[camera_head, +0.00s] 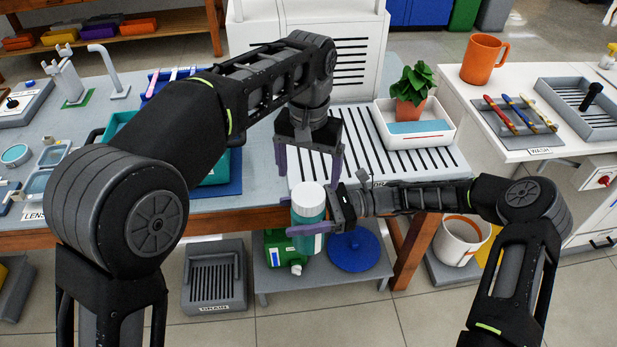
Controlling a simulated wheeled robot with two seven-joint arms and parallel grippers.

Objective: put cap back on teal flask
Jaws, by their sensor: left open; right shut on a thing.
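The teal flask (308,213) is upright in my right gripper (306,226), held in front of the table's front edge. My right gripper is shut around the flask's body. The white cap (308,194) is on top of the flask and looks straight; how tightly it sits cannot be told. My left gripper (308,174) is open and points down just above the cap, with one finger to each side. It holds nothing.
A slotted drying board (437,165) and a white tray (436,137) with a potted plant (410,88) lie behind. A green container (281,248) and a blue round lid (354,249) are on the shelf below. A white bin (459,241) stands lower right.

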